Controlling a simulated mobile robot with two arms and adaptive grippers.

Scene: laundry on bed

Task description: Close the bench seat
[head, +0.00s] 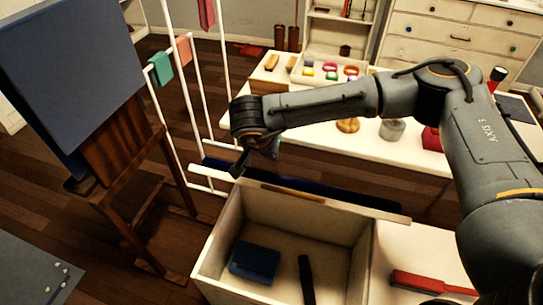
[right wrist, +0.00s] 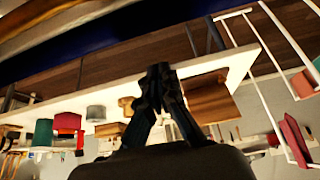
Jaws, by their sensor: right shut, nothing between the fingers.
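The bench (head: 208,262) is a pale wooden box at the bottom middle of the head view. Its compartment is open from above. Its seat lid (head: 355,203) stands raised along the far edge and is seen nearly edge-on, with a dark blue pad (head: 320,182) on its far side. My right gripper (head: 238,172) is at the lid's left end, close to its top edge; I cannot tell whether they touch. In the right wrist view my right gripper (right wrist: 160,72) is shut and empty. My left gripper is out of view.
A blue box (head: 255,262) and a black object (head: 307,280) lie in the compartment. A red brush (head: 430,283) lies on the pale surface at right. A white table (head: 315,135) with small items stands behind.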

